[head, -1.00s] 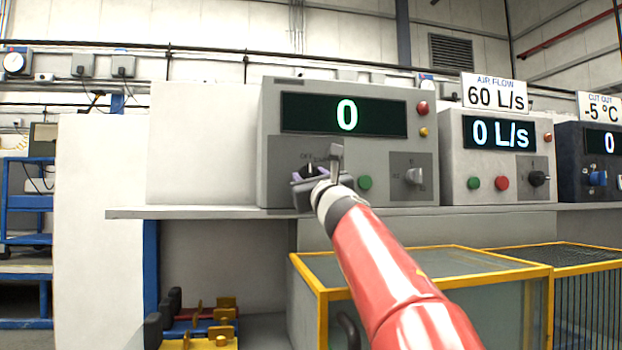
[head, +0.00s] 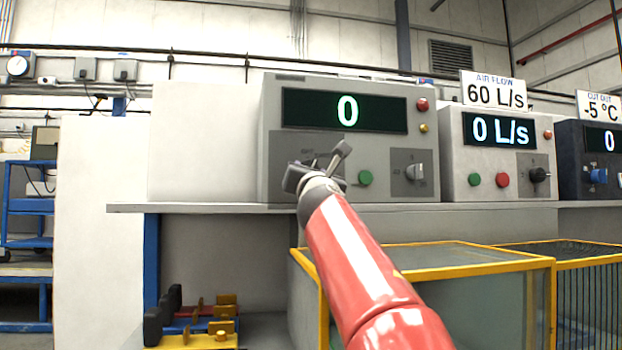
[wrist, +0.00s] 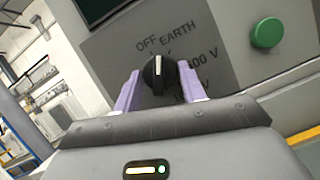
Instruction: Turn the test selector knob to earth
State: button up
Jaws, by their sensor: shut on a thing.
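The test selector knob (wrist: 159,75) is black with a white pointer line, on a grey plate marked OFF, EARTH and voltage values. In the wrist view its pointer aims up the picture, between the OFF label (wrist: 148,44) and the EARTH label (wrist: 178,35); I cannot tell exactly which mark it meets. My gripper (wrist: 158,88) is shut on the knob, with one purple finger on each side. In the head view my gripper (head: 318,173) is at the left plate of the grey tester (head: 385,92), whose display reads 0. There the knob is hidden behind my gripper.
A green button (head: 365,178) sits just right of my gripper, with a grey knob (head: 415,172) farther right. The tester stands on a grey shelf (head: 230,208). A yellow-framed glass enclosure (head: 450,262) is below, near my arm. An air-flow unit (head: 460,180) stands to the right.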

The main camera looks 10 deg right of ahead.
jog(key=shift+a+r+m+g+h, duration=0.1)
jog(key=shift+m+g+h, duration=0.35)
jog(key=shift+m, duration=0.95)
jog(key=shift+a+m+g+h, duration=0.15)
jog(key=shift+m+h, duration=0.6)
jog(key=shift+m, duration=0.65)
jog(key=shift+d, duration=0.1)
jog(key=o, duration=1)
jog(key=b+v, duration=0.4)
jog(key=v, duration=0.3)
jog(key=shift+s, duration=0.35)
